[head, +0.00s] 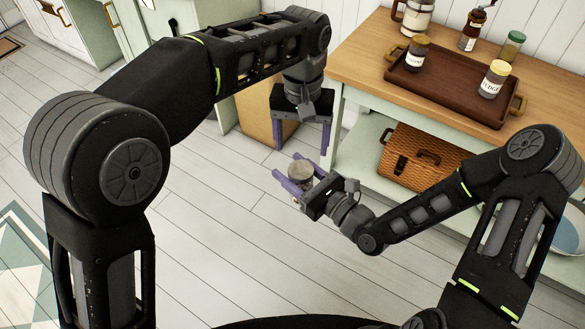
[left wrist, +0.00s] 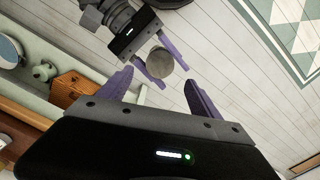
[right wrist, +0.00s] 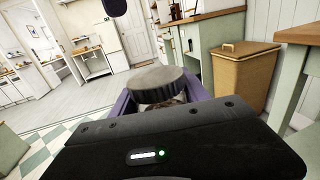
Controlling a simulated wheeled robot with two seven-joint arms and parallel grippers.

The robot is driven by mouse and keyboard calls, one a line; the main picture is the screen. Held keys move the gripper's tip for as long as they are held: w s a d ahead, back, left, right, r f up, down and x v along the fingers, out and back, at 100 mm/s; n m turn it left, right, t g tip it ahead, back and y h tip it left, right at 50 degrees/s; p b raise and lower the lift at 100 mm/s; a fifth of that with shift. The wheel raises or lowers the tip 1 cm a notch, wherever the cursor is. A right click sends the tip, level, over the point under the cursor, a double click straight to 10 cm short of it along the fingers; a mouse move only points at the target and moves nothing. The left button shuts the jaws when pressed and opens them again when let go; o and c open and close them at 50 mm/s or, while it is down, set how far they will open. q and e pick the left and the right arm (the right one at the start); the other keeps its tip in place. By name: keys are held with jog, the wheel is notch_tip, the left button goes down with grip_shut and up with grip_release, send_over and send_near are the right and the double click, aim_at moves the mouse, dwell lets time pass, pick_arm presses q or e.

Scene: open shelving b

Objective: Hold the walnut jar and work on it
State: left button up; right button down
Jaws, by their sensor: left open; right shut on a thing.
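The walnut jar (head: 300,170) is held in the air with its round grey lid facing up. In the right wrist view its wide lid (right wrist: 157,82) hides most of the body. My right gripper (head: 286,167) is shut on the jar, one purple finger on each side. My left gripper (head: 302,152) points down above the jar, open and empty. In the left wrist view the jar's lid (left wrist: 160,62) lies beyond and between the open fingers, apart from them.
A wooden-topped shelf unit (head: 362,50) stands at the right. A wicker case (head: 420,160) sits on the lower shelf. A tan bin (head: 258,112) stands behind my left gripper. The floor below the jar is clear.

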aim_at(301, 169)
pick_arm(q)
jog(key=shift+f, duration=3.9)
jog(key=shift+c, duration=0.3)
jog(key=c, duration=1.4)
jog(key=o, duration=1.6)
jog(key=shift+r, duration=0.1)
notch_tip(301, 169, up, 12)
jog(key=shift+f, duration=0.1)
